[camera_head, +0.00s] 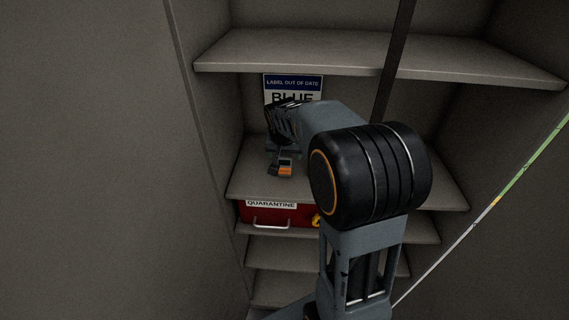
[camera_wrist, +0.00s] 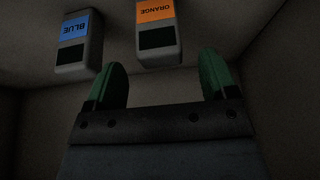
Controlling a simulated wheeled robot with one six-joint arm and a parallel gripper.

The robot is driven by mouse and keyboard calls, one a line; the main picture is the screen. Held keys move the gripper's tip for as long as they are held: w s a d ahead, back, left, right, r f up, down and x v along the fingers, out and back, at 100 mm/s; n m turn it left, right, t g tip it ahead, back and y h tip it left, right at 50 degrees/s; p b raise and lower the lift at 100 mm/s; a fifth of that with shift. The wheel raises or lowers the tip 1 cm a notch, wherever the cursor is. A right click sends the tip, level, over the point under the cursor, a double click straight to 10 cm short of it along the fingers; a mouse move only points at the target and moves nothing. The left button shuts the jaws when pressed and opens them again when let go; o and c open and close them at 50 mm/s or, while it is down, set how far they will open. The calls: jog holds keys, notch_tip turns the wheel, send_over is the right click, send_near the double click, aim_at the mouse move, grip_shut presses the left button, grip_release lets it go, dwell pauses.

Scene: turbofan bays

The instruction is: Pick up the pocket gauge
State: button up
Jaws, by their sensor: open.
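Two small dark grey gauges show in the wrist view, each with a dark screen. The gauge with a blue label reading BLUE (camera_wrist: 79,45) is at the upper left, and the gauge with an orange label reading ORANGE (camera_wrist: 158,38) is at the upper middle. In the head view the orange-labelled gauge (camera_head: 285,167) sits on a shelf; I cannot make out the blue one there. My gripper (camera_wrist: 160,75) is open, with green fingertips and nothing between them. The orange gauge lies beyond the gap, and the blue one beyond the left finger. In the head view my arm hides most of the gripper.
A sign reading LABEL OUT OF DATE and BLUE (camera_head: 293,84) stands at the back of the bay. An upper shelf (camera_head: 330,52) overhangs it. A red QUARANTINE box (camera_head: 290,215) with a handle sits below. Side walls enclose the bay.

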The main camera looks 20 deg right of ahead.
aim_at(285, 155)
jog(key=shift+p+x, duration=0.85)
jog(key=shift+x, duration=1.9)
jog(key=c, duration=1)
jog(key=shift+c, duration=0.6)
jog(key=shift+r, duration=0.15)
